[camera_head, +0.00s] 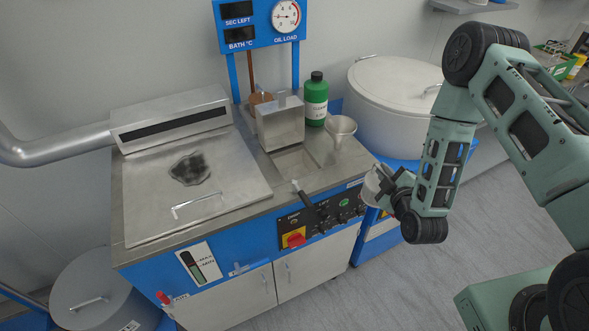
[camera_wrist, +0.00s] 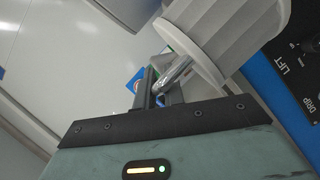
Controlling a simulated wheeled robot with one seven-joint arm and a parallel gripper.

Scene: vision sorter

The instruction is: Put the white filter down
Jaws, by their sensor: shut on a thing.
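The white filter (camera_head: 370,189) is held in my gripper (camera_head: 384,183) off the right front corner of the blue machine, in front of the dark control panel. In the wrist view the filter (camera_wrist: 222,35) is a pale ribbed cup with a wide rim, tilted, at the upper right. My gripper (camera_wrist: 165,90) is shut on a shiny metal handle at its side. The inside of the filter is hidden in the wrist view.
The machine's steel top (camera_head: 243,228) has a hinged lid (camera_head: 195,190) at left, a square steel basket (camera_head: 281,125), a funnel (camera_head: 341,130) and a green bottle (camera_head: 315,100). A large white lidded drum (camera_head: 395,105) stands behind. Grey floor (camera_head: 500,215) is clear at right.

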